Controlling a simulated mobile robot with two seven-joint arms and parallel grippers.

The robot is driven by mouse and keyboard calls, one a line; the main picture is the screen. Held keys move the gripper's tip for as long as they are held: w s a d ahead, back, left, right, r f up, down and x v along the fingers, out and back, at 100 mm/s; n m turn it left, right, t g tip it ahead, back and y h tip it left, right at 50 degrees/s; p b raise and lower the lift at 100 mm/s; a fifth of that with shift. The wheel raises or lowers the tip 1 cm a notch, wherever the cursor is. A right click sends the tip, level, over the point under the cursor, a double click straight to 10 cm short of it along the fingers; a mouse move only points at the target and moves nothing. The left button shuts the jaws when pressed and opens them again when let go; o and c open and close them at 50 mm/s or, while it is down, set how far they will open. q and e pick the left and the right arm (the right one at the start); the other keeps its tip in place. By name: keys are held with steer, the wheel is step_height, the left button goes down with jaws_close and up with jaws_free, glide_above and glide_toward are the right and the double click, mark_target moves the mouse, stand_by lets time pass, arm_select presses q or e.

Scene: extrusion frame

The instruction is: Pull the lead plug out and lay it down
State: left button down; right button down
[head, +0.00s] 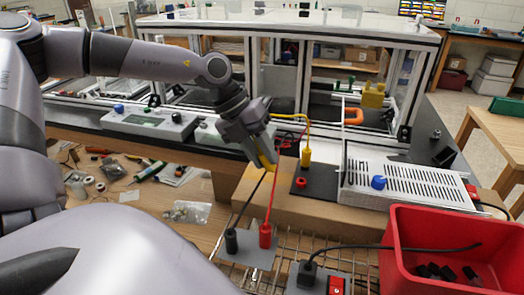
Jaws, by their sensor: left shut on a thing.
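My left gripper (267,157) reaches in from the left above the bench and is shut on a yellow piece, seemingly a yellow lead plug (267,163); the jaws partly hide it. A yellow lead (308,123) arcs from behind the gripper to an upright yellow plug (306,156) by the dark panel (316,182). A red socket or post (301,182) shows on that panel. A red plug (265,236) and a black plug (231,241) stand upright in a grey plate (249,252) in front, with leads running upward. My right gripper is not in view.
A red bin (440,222) with dark parts stands at the right front. A slotted white box (408,184) with a blue knob stands behind it. A wire rack (290,245) lies in front. Grey instruments (150,122) and the extrusion frame (400,75) stand behind. Loose tools lie at left.

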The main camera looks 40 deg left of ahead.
arm_select(q)
steer(key=shift+f+b, duration=1.4)
steer(key=shift+f, duration=1.1)
steer(key=c, duration=0.8)
jaws_free()
steer(key=shift+c, duration=0.2)
steer(key=shift+r, duration=0.1)
steer(key=v, duration=0.7)
